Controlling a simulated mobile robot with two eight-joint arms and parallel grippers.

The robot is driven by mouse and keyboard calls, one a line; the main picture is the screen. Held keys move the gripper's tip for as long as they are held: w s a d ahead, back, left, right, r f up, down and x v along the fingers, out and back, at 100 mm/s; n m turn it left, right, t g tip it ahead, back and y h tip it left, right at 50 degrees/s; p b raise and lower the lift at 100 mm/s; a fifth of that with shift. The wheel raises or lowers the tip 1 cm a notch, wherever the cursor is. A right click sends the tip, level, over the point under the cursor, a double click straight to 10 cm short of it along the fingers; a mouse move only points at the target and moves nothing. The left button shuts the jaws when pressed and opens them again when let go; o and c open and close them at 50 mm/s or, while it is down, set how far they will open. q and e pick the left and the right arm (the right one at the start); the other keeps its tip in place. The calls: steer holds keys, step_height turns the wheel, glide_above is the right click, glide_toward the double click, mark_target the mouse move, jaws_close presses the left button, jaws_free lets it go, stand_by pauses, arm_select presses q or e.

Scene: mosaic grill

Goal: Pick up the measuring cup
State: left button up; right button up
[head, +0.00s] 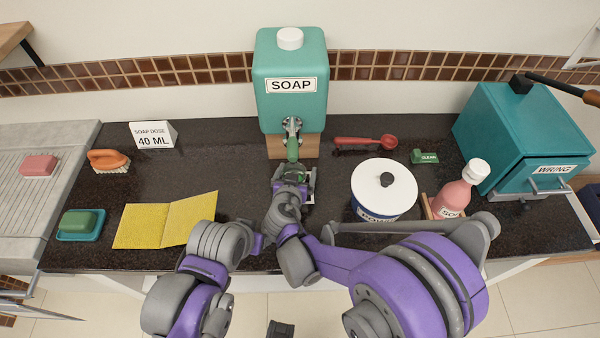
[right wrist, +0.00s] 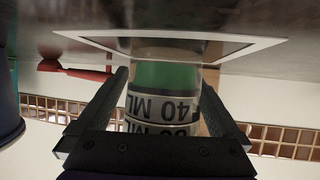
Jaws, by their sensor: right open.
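The measuring cup (right wrist: 165,85) is clear, with a grey band printed "40 ML" and green inside near its base. It shows upside down in the right wrist view and stands on a white-edged square mark or pad (right wrist: 262,42). My right gripper (right wrist: 160,100) is open, with one dark finger on each side of the cup; I cannot tell whether either finger touches it. In the head view my right gripper (head: 292,184) is under the soap dispenser's spout (head: 292,148) and mostly hides the cup. My left gripper cannot be made out.
The teal soap dispenser (head: 290,105) stands right behind the cup. A white-lidded pot (head: 384,188), a pink soap bottle (head: 455,194) and a red scoop (head: 365,141) are to the right. A yellow cloth (head: 165,220) lies at left. Dark counter between cloth and dispenser is clear.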

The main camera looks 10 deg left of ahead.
arm_select(q)
steer(key=shift+s, duration=0.35)
arm_select(e)
steer(key=shift+s+a+r, duration=0.1)
steer(key=shift+s, duration=0.25)
arm_select(q)
steer(key=shift+s+a, duration=0.1)
steer(key=shift+s, duration=0.05)
arm_select(e)
steer(key=shift+s, duration=0.1)
steer(key=shift+c, duration=1.1)
steer(key=c, duration=1.2)
arm_select(q)
steer(key=shift+r, duration=0.1)
